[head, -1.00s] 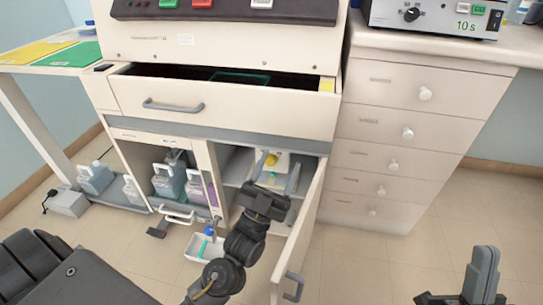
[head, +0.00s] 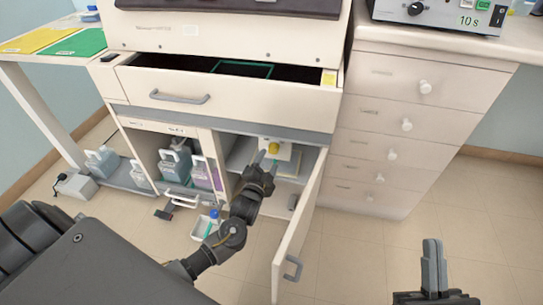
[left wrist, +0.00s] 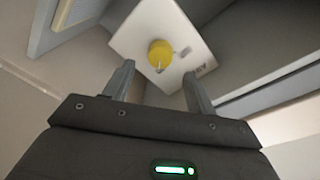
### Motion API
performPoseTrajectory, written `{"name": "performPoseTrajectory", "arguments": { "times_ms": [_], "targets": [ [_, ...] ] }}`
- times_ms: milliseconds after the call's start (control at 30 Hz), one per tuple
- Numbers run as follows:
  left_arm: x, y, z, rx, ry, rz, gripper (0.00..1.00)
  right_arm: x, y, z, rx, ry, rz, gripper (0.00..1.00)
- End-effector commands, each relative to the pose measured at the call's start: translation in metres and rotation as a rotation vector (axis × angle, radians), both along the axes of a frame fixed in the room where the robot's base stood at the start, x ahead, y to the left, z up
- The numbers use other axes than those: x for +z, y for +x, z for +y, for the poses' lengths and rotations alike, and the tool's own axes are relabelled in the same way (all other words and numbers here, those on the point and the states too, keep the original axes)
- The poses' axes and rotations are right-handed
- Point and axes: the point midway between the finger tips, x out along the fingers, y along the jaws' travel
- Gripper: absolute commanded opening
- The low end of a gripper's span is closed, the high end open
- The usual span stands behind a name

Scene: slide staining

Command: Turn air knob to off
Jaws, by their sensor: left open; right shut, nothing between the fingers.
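The yellow air knob (head: 273,148) sits on a white plate (head: 285,152) inside the open right-hand cabinet compartment. In the left wrist view the knob (left wrist: 160,54) shows close up, with a small pale pointer tab and partly visible lettering on the white plate (left wrist: 140,35). My left gripper (head: 270,167) is open, its fingers pointing into the compartment just short of the knob. In the left wrist view the knob lies beyond and between the fingertips (left wrist: 158,82), apart from them. My right gripper (head: 432,255) is shut and empty at the lower right, away from the cabinet.
The cabinet door (head: 300,225) stands open to the right of my left arm. A drawer (head: 225,98) is pulled out above the compartment. Several bottles (head: 173,165) stand in the left compartment.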

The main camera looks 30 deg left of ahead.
Motion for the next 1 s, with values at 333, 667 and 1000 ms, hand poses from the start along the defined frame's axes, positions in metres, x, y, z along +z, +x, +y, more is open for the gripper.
{"name": "performPoseTrajectory", "arguments": {
  "times_ms": [333,667,1000],
  "targets": [
    [-0.001,0.044,0.006,-0.001,0.0,-0.001,0.56,0.014,-0.009,-0.018,-0.037,0.095,-0.178,0.0],
    [0.0,0.047,0.007,-0.001,-0.001,-0.001,0.56,0.017,-0.011,-0.02,-0.04,0.103,-0.197,0.0],
    [0.0,0.047,0.007,-0.001,-0.001,-0.001,0.15,0.016,-0.011,-0.02,-0.04,0.103,-0.195,0.0]
  ]
}}
